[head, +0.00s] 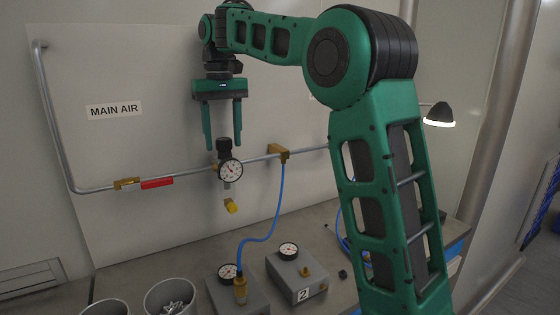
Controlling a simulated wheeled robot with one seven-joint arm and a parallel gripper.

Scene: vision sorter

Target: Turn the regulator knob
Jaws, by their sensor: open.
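The regulator's black knob (223,145) sits on top of the regulator in the metal air pipe on the wall panel. A round white dial gauge (230,169) is on the regulator's front, with a yellow fitting (231,206) below it. My green gripper (222,142) points down with its two fingers apart. The fingertips reach to about the knob's height in the head view, one on each side of it. I cannot tell whether they touch it or stand in front of it. Nothing else shows between the fingers.
A red-handled valve (156,184) is on the pipe to the left, under the MAIN AIR label (115,110). A brass tee (279,153) feeds a blue hose (277,205). Two grey gauge boxes (300,280) and grey cups (172,291) stand on the bench below.

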